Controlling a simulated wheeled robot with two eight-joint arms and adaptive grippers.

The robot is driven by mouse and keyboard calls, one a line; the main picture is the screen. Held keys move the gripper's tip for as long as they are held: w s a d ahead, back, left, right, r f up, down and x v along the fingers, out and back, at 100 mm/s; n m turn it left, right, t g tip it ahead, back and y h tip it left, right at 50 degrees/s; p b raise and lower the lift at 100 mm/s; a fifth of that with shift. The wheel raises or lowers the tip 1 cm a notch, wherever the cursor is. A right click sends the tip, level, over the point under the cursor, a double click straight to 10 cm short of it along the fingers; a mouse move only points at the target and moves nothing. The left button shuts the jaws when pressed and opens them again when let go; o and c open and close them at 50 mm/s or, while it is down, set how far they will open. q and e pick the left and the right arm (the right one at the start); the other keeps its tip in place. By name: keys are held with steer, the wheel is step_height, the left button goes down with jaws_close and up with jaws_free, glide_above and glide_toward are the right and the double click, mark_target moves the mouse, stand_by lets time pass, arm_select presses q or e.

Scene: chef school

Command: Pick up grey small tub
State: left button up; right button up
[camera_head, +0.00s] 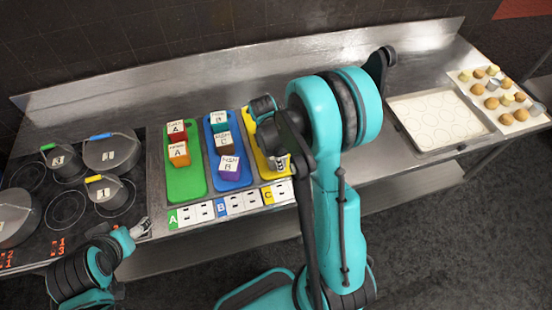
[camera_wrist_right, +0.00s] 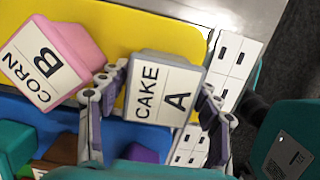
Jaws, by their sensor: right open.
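The grey small tub (camera_wrist_right: 163,88), labelled "CAKE A", stands on the yellow board (camera_wrist_right: 150,22) in the right wrist view. My right gripper (camera_wrist_right: 160,84) is open, with one finger on each side of the tub. I cannot tell whether the fingers touch it. In the head view my right arm hides most of the yellow board (camera_head: 256,158) and the tub. My left gripper (camera_head: 139,228) is low by the stove's right edge, away from the tub; its opening is too small to read.
A pink tub (camera_wrist_right: 58,58), labelled "CORN B", stands close to the left finger. The blue board (camera_head: 215,124) and green board (camera_head: 184,190) hold several tubs. Pots (camera_head: 108,152) stand on the stove at left; a baking tray (camera_head: 462,134) lies at right.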

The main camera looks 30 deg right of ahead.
steer(key=c, duration=1.1)
